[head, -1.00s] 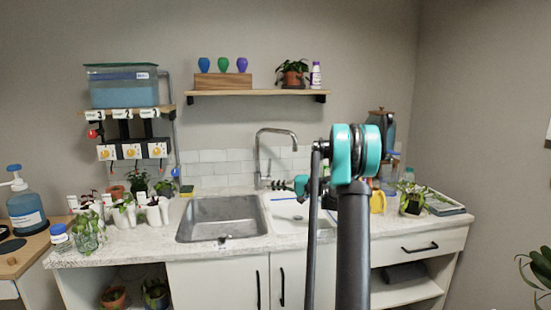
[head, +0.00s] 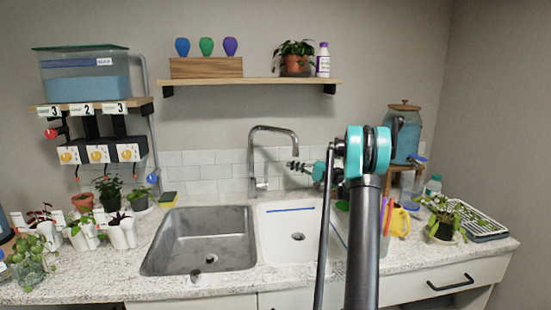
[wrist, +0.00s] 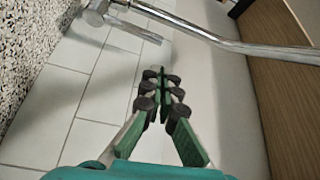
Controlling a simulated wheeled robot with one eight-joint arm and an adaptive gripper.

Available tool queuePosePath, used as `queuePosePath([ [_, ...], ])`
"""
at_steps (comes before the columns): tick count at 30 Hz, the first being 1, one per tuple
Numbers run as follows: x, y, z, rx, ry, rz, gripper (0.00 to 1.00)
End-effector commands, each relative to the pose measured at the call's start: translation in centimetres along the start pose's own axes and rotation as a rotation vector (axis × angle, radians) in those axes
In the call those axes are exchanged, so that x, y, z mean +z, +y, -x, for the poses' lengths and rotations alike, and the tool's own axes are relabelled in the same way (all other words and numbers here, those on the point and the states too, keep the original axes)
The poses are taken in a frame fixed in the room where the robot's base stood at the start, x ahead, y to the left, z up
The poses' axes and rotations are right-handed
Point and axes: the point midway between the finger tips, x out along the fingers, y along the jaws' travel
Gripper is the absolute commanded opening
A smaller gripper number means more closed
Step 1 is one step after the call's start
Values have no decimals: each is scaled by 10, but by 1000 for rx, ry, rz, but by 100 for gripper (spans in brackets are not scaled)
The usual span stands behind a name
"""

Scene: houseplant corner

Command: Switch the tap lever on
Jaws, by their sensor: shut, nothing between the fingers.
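The tap (head: 252,160) is a chrome column with a curved spout, standing behind the sinks. Its short lever (head: 263,185) sticks out to the right low on the column. My gripper (head: 290,166) is to the right of the column, higher than the lever in the head view, and apart from it. In the wrist view, the tap column (wrist: 225,44) runs across the top, and what looks like the lever (wrist: 135,31) is a thin bar beside it. My gripper (wrist: 161,72) has its dark fingertips together with nothing between them, below the tap in that picture.
A steel sink (head: 247,235) and a white basin (head: 312,255) lie in front of the tap. A yellow-green sponge (head: 168,197) is left of it. A yellow mug (head: 401,222) and a potted plant (head: 446,216) stand right of my arm. A shelf (head: 262,81) hangs above.

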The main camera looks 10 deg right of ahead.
Motion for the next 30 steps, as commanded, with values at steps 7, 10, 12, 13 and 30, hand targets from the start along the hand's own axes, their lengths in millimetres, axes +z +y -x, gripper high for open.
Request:
queuePosePath([
  [7,0,0,0,0,0,0,0],
  [10,0,0,0,0,0,0,0],
  [12,0,0,-1,0,0,0,0],
  [13,0,0,-2,0,-1,0,0],
  [30,1,0,-85,1,-2,-1,0],
])
